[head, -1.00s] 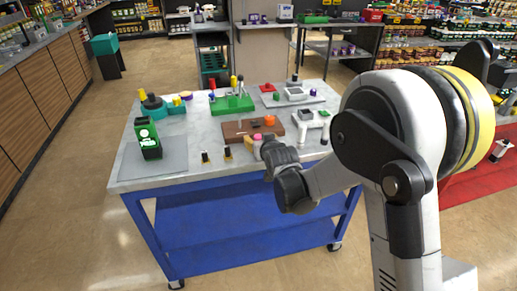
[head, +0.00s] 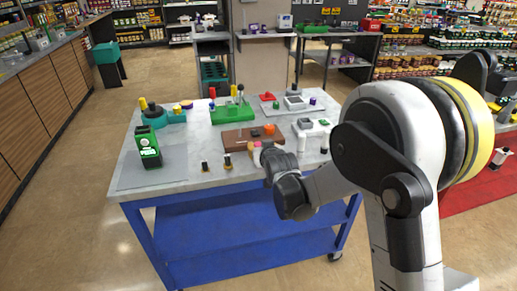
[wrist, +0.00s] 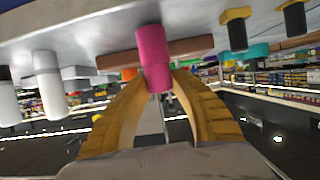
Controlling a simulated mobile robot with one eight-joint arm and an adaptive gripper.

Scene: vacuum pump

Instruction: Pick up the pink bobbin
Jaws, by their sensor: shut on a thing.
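The pink bobbin (wrist: 153,55) is a small cylinder between the two ridged tan fingers of my gripper (wrist: 160,88) in the wrist view. The fingers are shut on it. In the head view the pink bobbin (head: 257,145) is a small pink spot by the front edge of the brown board (head: 233,140), and my gripper (head: 255,152) partly hides it. I cannot tell whether the bobbin touches the board or table.
An orange piece (head: 269,129) is on the brown board. Two small dark-and-yellow pegs (head: 227,161) stand left of my gripper. A green box (head: 146,147) stands on a grey mat (head: 165,170). White posts (head: 301,143) stand close on the right.

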